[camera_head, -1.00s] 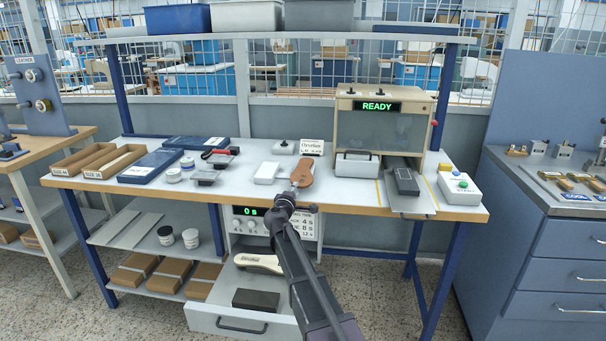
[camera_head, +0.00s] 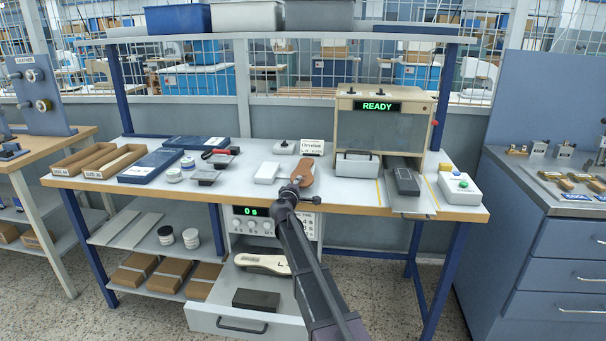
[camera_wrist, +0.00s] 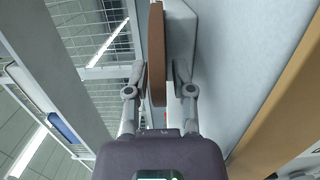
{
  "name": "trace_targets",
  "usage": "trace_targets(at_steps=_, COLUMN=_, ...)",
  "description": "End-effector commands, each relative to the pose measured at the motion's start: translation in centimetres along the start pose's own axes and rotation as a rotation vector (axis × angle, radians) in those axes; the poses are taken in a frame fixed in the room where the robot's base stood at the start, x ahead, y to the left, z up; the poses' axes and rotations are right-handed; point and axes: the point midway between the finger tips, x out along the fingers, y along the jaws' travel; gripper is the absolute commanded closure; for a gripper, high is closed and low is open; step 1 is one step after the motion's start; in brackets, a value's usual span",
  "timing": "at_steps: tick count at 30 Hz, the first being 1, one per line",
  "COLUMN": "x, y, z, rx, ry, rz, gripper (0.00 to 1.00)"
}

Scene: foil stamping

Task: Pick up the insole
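The brown insole (camera_head: 308,172) is near the front middle of the workbench, beside a white block. My gripper (camera_head: 300,184) is at its near end and hides part of it. In the wrist view the insole (camera_wrist: 156,55) shows edge-on as a brown strip. My gripper (camera_wrist: 159,78) has one finger on each side of it, with narrow gaps showing between fingers and insole. I see no clear contact on either side. A white body (camera_wrist: 182,35) shows close to the insole's right side in that view.
The white block (camera_head: 267,173) stands left of the insole. The stamping machine (camera_head: 388,107) showing READY stands to the right. An Orvelion sign (camera_head: 312,148) is behind. Below, an open drawer (camera_head: 243,322) holds a pale shape and a dark block.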

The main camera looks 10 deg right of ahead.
Motion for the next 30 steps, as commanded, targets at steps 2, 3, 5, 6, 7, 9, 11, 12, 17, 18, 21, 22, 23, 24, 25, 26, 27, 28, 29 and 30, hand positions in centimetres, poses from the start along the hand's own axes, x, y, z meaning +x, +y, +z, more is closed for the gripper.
trace_targets(at_steps=2, x=-0.01, y=0.00, z=0.01, rx=0.000, ry=0.000, rz=0.000, gripper=0.69)
trace_targets(at_steps=3, x=-0.01, y=0.00, z=0.02, rx=0.000, ry=0.000, rz=0.000, gripper=0.69)
trace_targets(at_steps=5, x=-0.01, y=0.00, z=0.02, rx=0.000, ry=0.000, rz=0.000, gripper=0.69)
trace_targets(at_steps=6, x=-0.01, y=0.00, z=0.02, rx=0.000, ry=0.000, rz=0.000, gripper=0.69)
trace_targets(at_steps=7, x=-0.01, y=0.00, z=0.02, rx=0.000, ry=0.000, rz=0.000, gripper=0.69)
trace_targets(at_steps=9, x=-0.01, y=0.00, z=0.02, rx=0.000, ry=-0.001, rz=0.000, gripper=0.74)
trace_targets(at_steps=11, x=-0.01, y=0.00, z=0.02, rx=0.000, ry=-0.001, rz=0.000, gripper=0.92)
trace_targets(at_steps=12, x=-0.01, y=0.00, z=0.02, rx=0.000, ry=-0.001, rz=0.000, gripper=1.00)
trace_targets(at_steps=17, x=-0.01, y=0.00, z=0.02, rx=0.000, ry=-0.001, rz=0.000, gripper=1.00)
trace_targets(at_steps=18, x=-0.01, y=0.00, z=0.02, rx=0.000, ry=-0.001, rz=0.000, gripper=1.00)
trace_targets(at_steps=21, x=-0.01, y=0.00, z=0.02, rx=0.000, ry=-0.001, rz=0.000, gripper=1.00)
trace_targets(at_steps=22, x=-0.01, y=0.00, z=0.02, rx=0.000, ry=-0.001, rz=0.000, gripper=1.00)
trace_targets(at_steps=23, x=-0.01, y=0.01, z=0.02, rx=0.000, ry=-0.001, rz=0.000, gripper=1.00)
trace_targets(at_steps=24, x=-0.01, y=0.03, z=0.02, rx=0.000, ry=-0.001, rz=0.000, gripper=1.00)
trace_targets(at_steps=25, x=-0.01, y=0.06, z=0.01, rx=0.000, ry=0.000, rz=0.000, gripper=1.00)
trace_targets(at_steps=26, x=-0.01, y=0.10, z=0.01, rx=0.000, ry=0.000, rz=0.000, gripper=1.00)
trace_targets(at_steps=27, x=-0.01, y=0.17, z=0.01, rx=0.000, ry=0.000, rz=0.000, gripper=1.00)
trace_targets(at_steps=28, x=-0.01, y=0.23, z=0.01, rx=0.000, ry=0.000, rz=0.000, gripper=1.00)
trace_targets(at_steps=29, x=-0.01, y=0.32, z=0.01, rx=0.000, ry=0.000, rz=0.000, gripper=1.00)
trace_targets(at_steps=30, x=-0.01, y=0.45, z=0.01, rx=0.000, ry=0.000, rz=0.000, gripper=1.00)
